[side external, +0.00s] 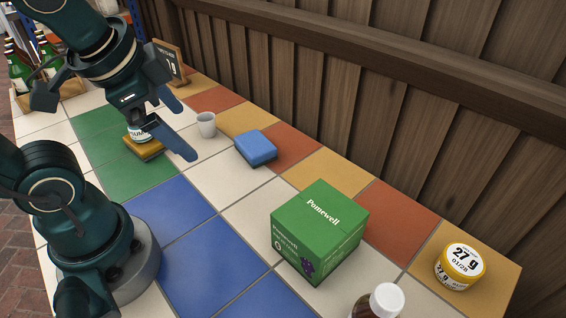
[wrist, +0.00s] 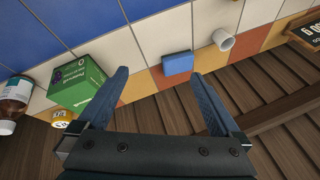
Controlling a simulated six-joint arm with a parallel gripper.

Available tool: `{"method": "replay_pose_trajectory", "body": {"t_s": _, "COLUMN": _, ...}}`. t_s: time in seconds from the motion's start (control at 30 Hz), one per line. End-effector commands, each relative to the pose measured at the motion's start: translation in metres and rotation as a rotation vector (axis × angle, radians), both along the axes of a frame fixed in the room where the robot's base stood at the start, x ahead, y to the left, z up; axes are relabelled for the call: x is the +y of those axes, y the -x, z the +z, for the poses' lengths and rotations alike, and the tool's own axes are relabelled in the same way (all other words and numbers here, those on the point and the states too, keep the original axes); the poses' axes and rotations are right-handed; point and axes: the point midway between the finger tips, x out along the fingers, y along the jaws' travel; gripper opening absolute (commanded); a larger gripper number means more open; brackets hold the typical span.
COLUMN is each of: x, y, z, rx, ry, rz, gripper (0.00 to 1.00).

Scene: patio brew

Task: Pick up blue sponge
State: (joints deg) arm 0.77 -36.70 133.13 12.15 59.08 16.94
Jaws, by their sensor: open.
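The blue sponge (side external: 256,147) lies flat on the tiled table, across a white tile and an orange-red tile. It also shows in the wrist view (wrist: 178,63), beyond and between my fingertips. My gripper (side external: 187,125) is open and empty above the table, to the left of the sponge and apart from it. In the wrist view both fingers of my gripper (wrist: 158,74) are spread wide with nothing between them.
A white cup (side external: 206,125) stands just left of the sponge. A green box (side external: 318,230) stands to its right. A yellow tin (side external: 459,266) and a white-capped bottle (side external: 384,300) are at right. A wooden wall (side external: 420,130) runs behind.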

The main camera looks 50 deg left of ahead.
Motion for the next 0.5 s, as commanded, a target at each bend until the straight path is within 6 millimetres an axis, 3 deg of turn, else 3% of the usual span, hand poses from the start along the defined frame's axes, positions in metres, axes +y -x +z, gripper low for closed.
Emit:
{"method": "replay_pose_trajectory", "body": {"t_s": 0.27, "x": 0.042, "y": -0.040, "z": 0.013, "rx": 0.243, "ry": -0.373, "rz": -0.292, "gripper": 1.00}}
{"method": "replay_pose_trajectory", "body": {"t_s": 0.5, "x": 0.068, "y": -0.092, "z": 0.011, "rx": 0.504, "ry": -0.685, "rz": -0.538, "gripper": 1.00}}
